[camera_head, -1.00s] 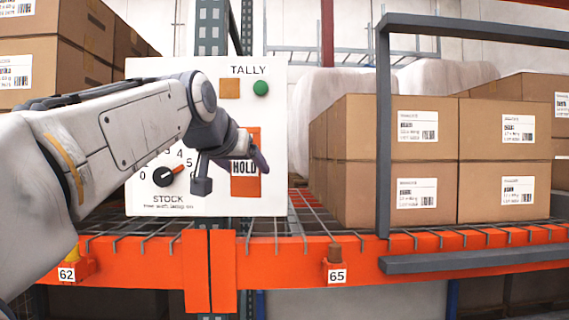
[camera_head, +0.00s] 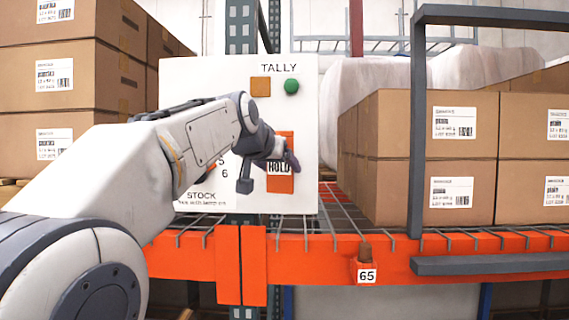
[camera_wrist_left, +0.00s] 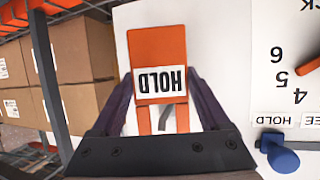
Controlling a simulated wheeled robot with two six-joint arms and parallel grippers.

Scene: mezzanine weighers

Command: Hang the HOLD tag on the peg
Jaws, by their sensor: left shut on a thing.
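The HOLD tag (camera_head: 280,184) is an orange plate with a white HOLD label, in front of the white board (camera_head: 300,120). In the left wrist view the tag (camera_wrist_left: 157,46) appears upside down between the two dark fingers of my left gripper (camera_wrist_left: 160,85), which is shut on it. The left gripper (camera_head: 284,158) partly covers the tag in the head view. A grey bent piece, perhaps the peg (camera_wrist_left: 165,118), shows in the opening between the tag's two orange strips. I cannot tell whether the tag hangs on it. My right gripper is out of view.
The board carries a green knob (camera_head: 291,86), a brown square (camera_head: 260,88) and, in the wrist view, a blue knob (camera_wrist_left: 282,157). Stacked cartons (camera_head: 390,150) and a grey frame (camera_head: 418,120) stand right. An orange beam (camera_head: 330,258) runs below.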

